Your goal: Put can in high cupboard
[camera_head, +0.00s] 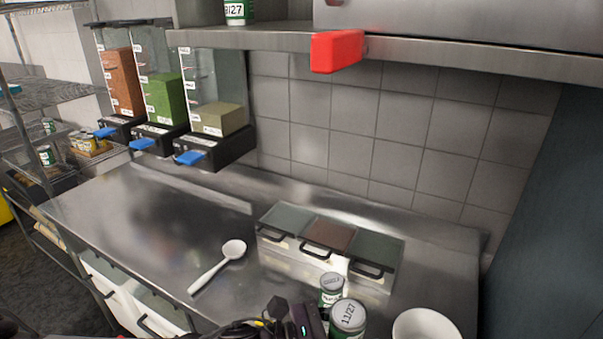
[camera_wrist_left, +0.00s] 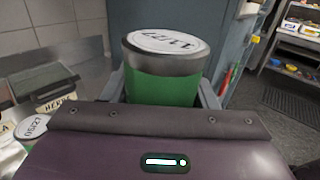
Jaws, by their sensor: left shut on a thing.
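My left gripper (camera_head: 312,318) is at the bottom centre of the head view, shut on a green can (camera_head: 348,318) with a silver top and a white dated lid label. In the left wrist view the can (camera_wrist_left: 163,85) sits upright between the fingers. A second green can (camera_head: 331,288) stands just behind it, beside the lidded bins. The high cupboard (camera_head: 240,40) runs along the top of the head view. Its left part is open and holds a green-labelled can (camera_head: 238,12). My right gripper is not in view.
A red block-like handle (camera_head: 337,51) juts out at the cupboard's front edge. Three dispensers (camera_head: 205,150) hang at the left. The steel counter (camera_head: 150,215) holds a white spoon (camera_head: 218,266), lidded bins (camera_head: 330,242) and a white bowl (camera_head: 425,326). A dark panel (camera_head: 550,200) stands right.

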